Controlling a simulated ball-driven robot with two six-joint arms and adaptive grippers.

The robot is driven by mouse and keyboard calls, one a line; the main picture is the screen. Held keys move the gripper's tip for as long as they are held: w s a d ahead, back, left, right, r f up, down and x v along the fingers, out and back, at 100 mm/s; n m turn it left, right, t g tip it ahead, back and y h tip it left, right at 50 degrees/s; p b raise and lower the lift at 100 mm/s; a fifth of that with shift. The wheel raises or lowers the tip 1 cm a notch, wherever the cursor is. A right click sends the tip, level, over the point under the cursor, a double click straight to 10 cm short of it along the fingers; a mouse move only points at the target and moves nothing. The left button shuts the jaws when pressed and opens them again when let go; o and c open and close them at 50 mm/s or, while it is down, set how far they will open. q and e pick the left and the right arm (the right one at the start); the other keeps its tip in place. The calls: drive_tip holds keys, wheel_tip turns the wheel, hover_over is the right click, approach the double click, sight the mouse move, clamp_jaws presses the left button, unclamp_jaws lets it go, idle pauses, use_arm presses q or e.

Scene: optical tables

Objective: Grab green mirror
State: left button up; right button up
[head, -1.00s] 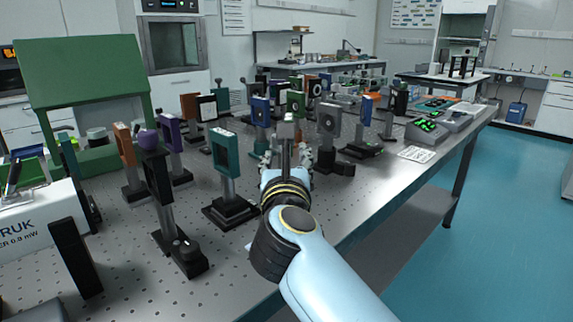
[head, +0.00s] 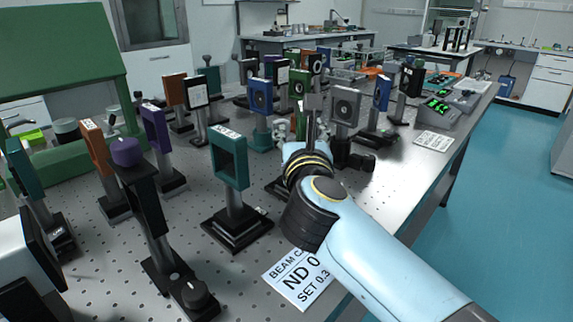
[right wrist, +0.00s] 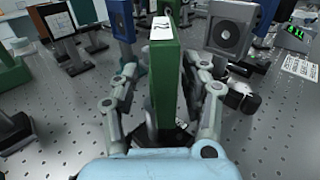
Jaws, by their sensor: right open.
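A green mirror mount (right wrist: 164,90) stands upright in the middle of the right wrist view, seen nearly edge-on, with a white label on top. My right gripper (right wrist: 161,78) is open, with one finger on each side of it. Small gaps seem to show between the fingers and the green sides. In the head view my right gripper (head: 304,132) reaches over the table among the mounts, and my wrist hides most of the green mount there. My left gripper is not in view.
A grey mount (head: 345,104) stands close on the right of my gripper, and a blue mount (head: 260,96) behind it on the left. A teal mount (head: 229,162) stands nearer. A label card (head: 298,279) lies at the front edge of the perforated table.

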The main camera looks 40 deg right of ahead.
drive_tip(key=shift+d, duration=0.1)
drive_tip(key=shift+s+r, duration=0.1)
drive_tip(key=shift+s, duration=0.15)
drive_tip(key=shift+r, duration=0.1)
drive_tip(key=c, duration=0.3)
drive_tip(key=shift+c, duration=2.5)
clamp_jaws()
drive_tip(key=shift+r, duration=0.45)
wheel_tip(320, 180, up, 4)
drive_tip(key=shift+f+p, duration=0.25)
drive_tip(key=shift+p, duration=0.55)
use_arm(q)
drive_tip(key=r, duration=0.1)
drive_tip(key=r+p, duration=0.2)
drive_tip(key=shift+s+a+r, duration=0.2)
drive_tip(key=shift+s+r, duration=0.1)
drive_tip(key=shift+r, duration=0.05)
use_arm(e)
drive_tip(key=s+d+r, duration=0.6)
drive_tip(key=s, duration=0.3)
drive_tip(key=shift+s+r, duration=0.3)
drive_tip(key=shift+s, duration=0.1)
